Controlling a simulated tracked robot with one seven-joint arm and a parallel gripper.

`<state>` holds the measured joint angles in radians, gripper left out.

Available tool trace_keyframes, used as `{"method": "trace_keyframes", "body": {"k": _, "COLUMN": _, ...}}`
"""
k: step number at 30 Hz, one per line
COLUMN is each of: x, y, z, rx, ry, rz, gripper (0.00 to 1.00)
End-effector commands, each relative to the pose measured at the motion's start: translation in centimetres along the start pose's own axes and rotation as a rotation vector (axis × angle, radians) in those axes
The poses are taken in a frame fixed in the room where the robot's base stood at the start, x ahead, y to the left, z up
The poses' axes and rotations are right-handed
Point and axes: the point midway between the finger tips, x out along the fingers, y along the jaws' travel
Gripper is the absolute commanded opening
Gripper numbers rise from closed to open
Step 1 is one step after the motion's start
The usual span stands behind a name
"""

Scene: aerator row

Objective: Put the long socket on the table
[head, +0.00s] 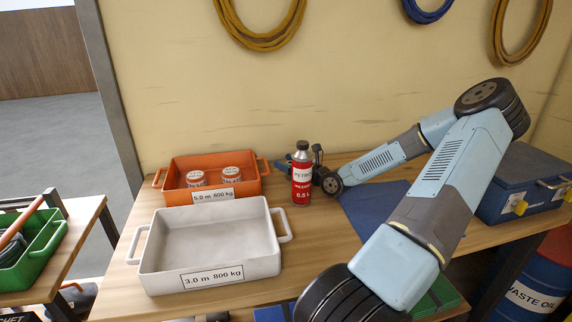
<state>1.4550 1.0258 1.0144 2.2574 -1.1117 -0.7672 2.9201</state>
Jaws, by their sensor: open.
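I cannot make out a long socket in the head view. The wooden table (330,246) stands in front of me against the yellow wall. My gripper (304,158) is over the back of the table, partly hidden behind a red bottle (301,180). Dark gripper parts show on both sides of the bottle's neck. It is open, and I see nothing held in it, though the space between the fingers is mostly hidden.
An empty white tray (158,247) stands front left on the table. Behind it an orange tray (263,178) holds two labelled tins (231,174). A blue mat (362,212) lies partly under my arm. A blue case (520,185) is at right. A green crate (38,240) stands on the left bench.

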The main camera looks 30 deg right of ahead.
Motion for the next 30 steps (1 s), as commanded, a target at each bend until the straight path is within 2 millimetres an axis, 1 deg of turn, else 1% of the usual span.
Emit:
{"method": "trace_keyframes", "body": {"k": 5, "x": -1.9, "y": -0.1, "z": -0.1, "rx": 0.002, "ry": 0.0, "rz": -0.003, "gripper": 0.61}}
{"method": "trace_keyframes", "body": {"k": 21, "x": -9.7, "y": 0.0, "z": -0.1, "rx": 0.001, "ry": 0.0, "rz": -0.003, "gripper": 0.61}}
{"method": "trace_keyframes", "body": {"k": 30, "x": -11.5, "y": 0.0, "z": 0.0, "rx": 0.002, "ry": -0.001, "rz": 0.0, "gripper": 0.61}}
